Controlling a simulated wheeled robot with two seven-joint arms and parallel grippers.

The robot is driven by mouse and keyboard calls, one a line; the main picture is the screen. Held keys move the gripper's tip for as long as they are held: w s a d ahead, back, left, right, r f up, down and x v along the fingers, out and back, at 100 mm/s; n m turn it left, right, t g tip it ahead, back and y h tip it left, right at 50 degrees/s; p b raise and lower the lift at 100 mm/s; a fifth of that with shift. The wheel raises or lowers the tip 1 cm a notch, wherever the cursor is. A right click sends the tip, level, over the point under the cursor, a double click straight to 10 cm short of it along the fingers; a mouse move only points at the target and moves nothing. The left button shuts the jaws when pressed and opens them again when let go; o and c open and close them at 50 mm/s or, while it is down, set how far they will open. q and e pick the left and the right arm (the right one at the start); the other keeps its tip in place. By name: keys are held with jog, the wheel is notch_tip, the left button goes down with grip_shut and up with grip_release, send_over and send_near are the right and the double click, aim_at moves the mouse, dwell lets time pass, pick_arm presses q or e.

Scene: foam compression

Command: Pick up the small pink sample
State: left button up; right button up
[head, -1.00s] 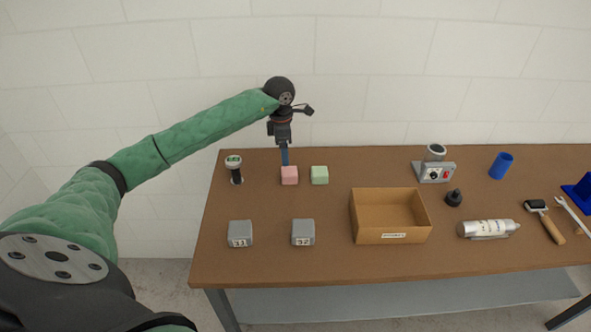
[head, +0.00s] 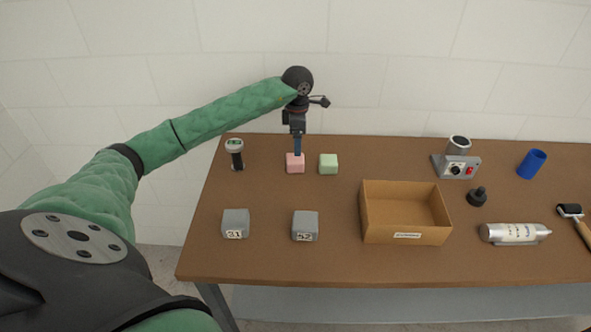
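The small pink sample (head: 295,166) is a pink cube near the back edge of the brown table, left of a pale green cube (head: 328,164). My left gripper (head: 298,153) points down at the pink sample from above. Its blue fingers reach the top of the cube and overlap it in the picture. The fingers are seen edge-on, so I cannot tell whether they are open or closed on it. The sample appears to rest on the table. My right gripper is out of view.
A black and white device (head: 236,155) with a green display stands left of the pink sample. Two grey blocks (head: 235,224) (head: 305,226) with number labels lie in front. An open cardboard box (head: 405,236) is to the right. Further right are a grey instrument (head: 456,166), a blue cup (head: 531,164) and a metal cylinder (head: 515,233).

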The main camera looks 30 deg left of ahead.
aim_at(295, 159)
pick_arm(q)
notch_tip(295, 159, down, 2)
jog(key=shift+b, duration=0.3)
jog(key=shift+f+p, duration=0.55)
jog(key=shift+f, duration=0.55)
jog(key=shift+f+p, duration=0.25)
jog(key=shift+p, duration=0.05)
jog(key=f+p, duration=0.3)
jog(key=f, duration=0.1)
jog(key=shift+s+a, duration=0.2)
jog(key=shift+a, duration=0.05)
jog(key=shift+f, duration=0.4)
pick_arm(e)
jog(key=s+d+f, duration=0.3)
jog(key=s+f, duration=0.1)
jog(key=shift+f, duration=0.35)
pick_arm(q)
jog(key=shift+c, duration=0.2)
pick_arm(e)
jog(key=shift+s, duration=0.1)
pick_arm(q)
jog(key=c, duration=1)
